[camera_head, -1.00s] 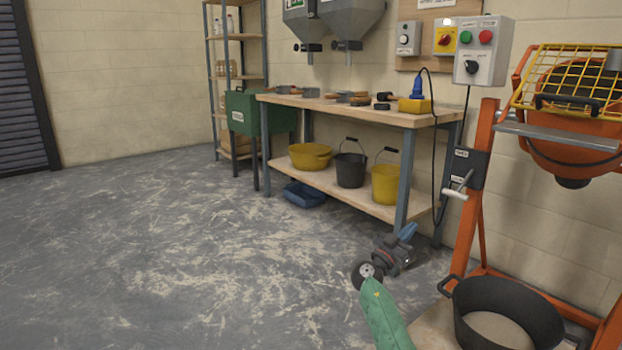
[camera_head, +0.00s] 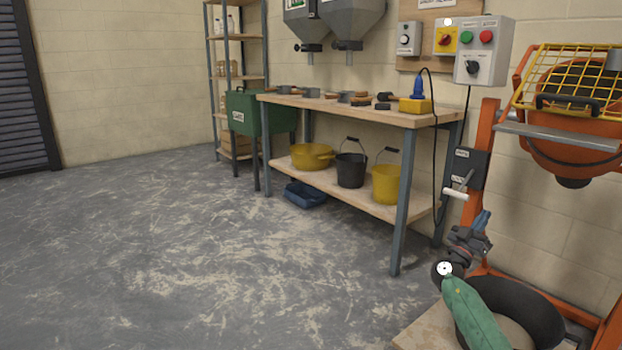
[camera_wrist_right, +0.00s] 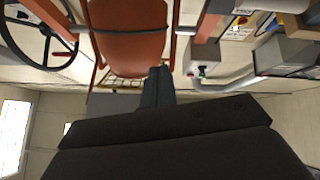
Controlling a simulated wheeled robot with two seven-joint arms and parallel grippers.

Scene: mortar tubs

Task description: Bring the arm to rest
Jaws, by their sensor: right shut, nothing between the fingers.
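My right arm comes in from the bottom right of the head view in a green sleeve. My right gripper (camera_head: 482,221) is above the back of the black tub (camera_head: 541,308), in front of the orange mixer stand. It is shut and empty. In the right wrist view the closed fingers (camera_wrist_right: 158,85) point toward the orange mixer drum (camera_wrist_right: 128,32), apart from it. The arm hides part of the tub. My left gripper is not in view.
The orange mixer (camera_head: 570,160) with its yellow grille stands at the right. A workbench (camera_head: 340,111) holds tools, with yellow and black buckets (camera_head: 351,170) on its lower shelf. A blue tray (camera_head: 305,195) lies on the floor. The floor at left is clear.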

